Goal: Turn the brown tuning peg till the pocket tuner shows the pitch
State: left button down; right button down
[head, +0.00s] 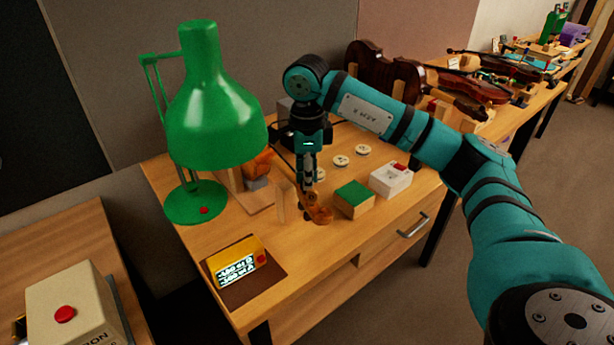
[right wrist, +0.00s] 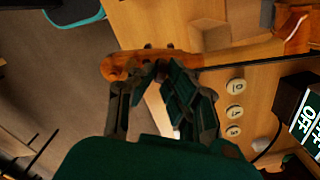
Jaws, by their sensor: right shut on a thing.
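The brown scroll and pegbox of an instrument neck (head: 320,215) rest near the front of the bench. They also show in the right wrist view (right wrist: 116,67), with the neck running right and small dark peg ends on the far side. My right gripper (head: 308,181) reaches down onto the pegbox. Its fingertips (right wrist: 160,70) meet at the near side of the pegbox, shut on the brown tuning peg, which the fingers mostly hide. The pocket tuner (head: 254,249), yellow with a lit display, lies at the front left corner; its reading is too small to tell. My left gripper is out of view.
A green lamp (head: 212,120) stands at the left. A green-topped block (head: 354,198) and a white box (head: 390,180) with a red top part stand right of the pegbox. Round white discs (head: 341,160) lie behind. A dark box with "OFF" lettering (right wrist: 306,126) shows in the wrist view.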

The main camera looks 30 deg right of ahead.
jog(key=shift+m, duration=0.7)
jog(key=c, duration=1.7)
grip_release()
jog(key=shift+o, duration=0.2)
notch_tip(320, 180, up, 12)
